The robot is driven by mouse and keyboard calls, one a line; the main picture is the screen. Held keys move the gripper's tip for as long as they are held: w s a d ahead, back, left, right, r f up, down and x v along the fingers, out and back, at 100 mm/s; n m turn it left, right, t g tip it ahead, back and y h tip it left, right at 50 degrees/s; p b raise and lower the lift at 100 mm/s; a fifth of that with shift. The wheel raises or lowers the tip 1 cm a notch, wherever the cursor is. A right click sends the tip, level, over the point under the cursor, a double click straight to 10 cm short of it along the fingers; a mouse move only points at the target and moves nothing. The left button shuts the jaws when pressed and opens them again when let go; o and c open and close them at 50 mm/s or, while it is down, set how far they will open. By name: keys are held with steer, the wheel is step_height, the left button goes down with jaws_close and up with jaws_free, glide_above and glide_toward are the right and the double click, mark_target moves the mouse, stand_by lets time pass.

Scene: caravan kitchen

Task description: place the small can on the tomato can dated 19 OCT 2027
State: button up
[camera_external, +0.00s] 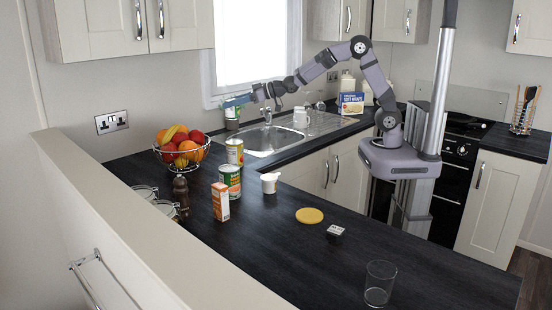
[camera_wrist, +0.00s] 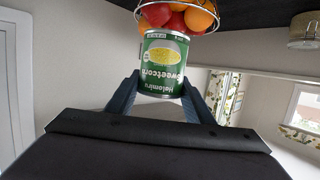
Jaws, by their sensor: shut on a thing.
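My gripper (camera_external: 238,102) is shut on a small green sweetcorn can (camera_wrist: 163,65), upright in the wrist view, where the picture itself is upside down. In the external view the small can (camera_external: 232,118) hangs above the counter, left of the sink. Below it on the counter, and apart from it, stand a yellow-and-red can (camera_external: 235,151) and a nearer green-and-white can with some red (camera_external: 229,181). Their labels and dates are too small to read, so I cannot tell which is the tomato can dated 19 OCT 2027.
A wire fruit bowl (camera_external: 182,163) stands left of the cans. A yellow disc (camera_external: 309,215) and a glass (camera_external: 379,284) are further right. The sink (camera_external: 264,152) lies behind.

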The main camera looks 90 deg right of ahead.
steer(key=p, duration=0.2)
glide_above(234, 142)
steer(key=shift+d+f, duration=0.2)
steer(key=shift+f, duration=4.75)
steer(key=shift+f, duration=0.15)
steer(key=o, duration=1.2)
steer(key=b+v, duration=0.4)
steer(key=v, duration=0.8)
